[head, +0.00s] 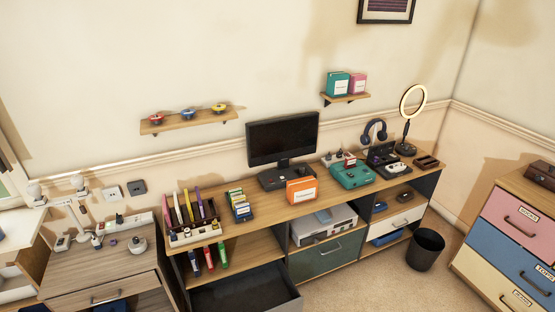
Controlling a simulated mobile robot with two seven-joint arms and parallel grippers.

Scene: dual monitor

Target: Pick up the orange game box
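The orange game box (301,190) stands upright near the front edge of the long wooden desk (330,203), in front of the black monitor (283,139). It has a white label on its front. Nothing holds it. Neither my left gripper nor my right gripper is in view.
A teal console (351,174) sits right of the box; a small rack of cases (239,206) and a pen holder (194,220) stand to its left. Below, a dark drawer (245,291) is open. A black bin (425,250) stands on the floor at right.

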